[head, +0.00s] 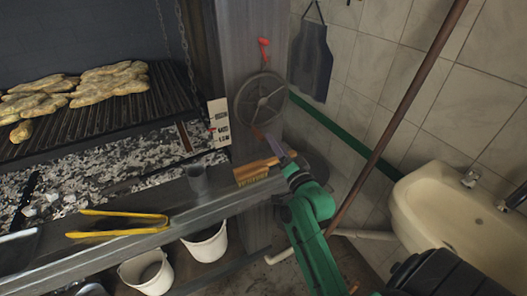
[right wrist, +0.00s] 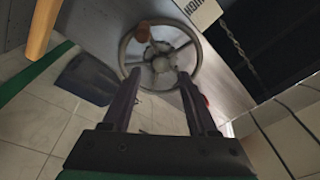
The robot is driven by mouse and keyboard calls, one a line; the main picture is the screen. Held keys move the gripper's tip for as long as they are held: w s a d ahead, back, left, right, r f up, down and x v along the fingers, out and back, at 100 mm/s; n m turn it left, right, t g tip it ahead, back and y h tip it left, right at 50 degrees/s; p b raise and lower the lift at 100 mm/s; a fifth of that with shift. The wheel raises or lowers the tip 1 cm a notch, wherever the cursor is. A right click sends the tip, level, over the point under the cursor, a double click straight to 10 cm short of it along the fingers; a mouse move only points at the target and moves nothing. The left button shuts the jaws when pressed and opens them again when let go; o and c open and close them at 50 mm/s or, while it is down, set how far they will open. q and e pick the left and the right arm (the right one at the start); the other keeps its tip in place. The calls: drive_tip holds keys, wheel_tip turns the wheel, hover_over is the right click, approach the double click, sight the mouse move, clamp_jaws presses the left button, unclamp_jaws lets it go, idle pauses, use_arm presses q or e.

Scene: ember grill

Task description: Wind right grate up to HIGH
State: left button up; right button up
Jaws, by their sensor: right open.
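The grey spoked wheel (head: 261,98) is mounted on the post right of the grill. Its brown knob (right wrist: 143,32) is at the rim, low on the wheel in the head view. My right gripper (head: 271,139) is open and empty just below the wheel. In the right wrist view the wheel shows beyond the gripper's (right wrist: 160,78) spread fingers, and the knob is not between them. The grate (head: 75,122) hangs on chains and carries several pieces of food. A white scale plate (head: 218,120) has labels too small to read here; HIGH is legible in the wrist view. My left gripper is not in view.
A red lever (head: 263,50) sits above the wheel. A brush (head: 258,174), a grey cup (head: 197,179) and yellow tongs (head: 120,226) are on the front ledge. White buckets (head: 147,272) stand below. A brown pole (head: 403,105) and a sink (head: 437,205) are at right.

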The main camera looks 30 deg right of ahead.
sight(258, 135)
wheel_tip(258, 135, down, 10)
drive_tip(key=s+n+t+y+b, duration=0.2)
drive_tip(key=n+t+b, duration=0.1)
drive_tip(key=n+b, duration=1.25)
drive_tip(key=shift+m, duration=0.75)
drive_tip(key=x, duration=0.9)
drive_tip(key=r+x, duration=0.1)
drive_tip(key=x, duration=0.4)
drive_tip(key=shift+w+r, duration=0.15)
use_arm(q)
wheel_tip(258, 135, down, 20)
use_arm(e)
clamp_jaws()
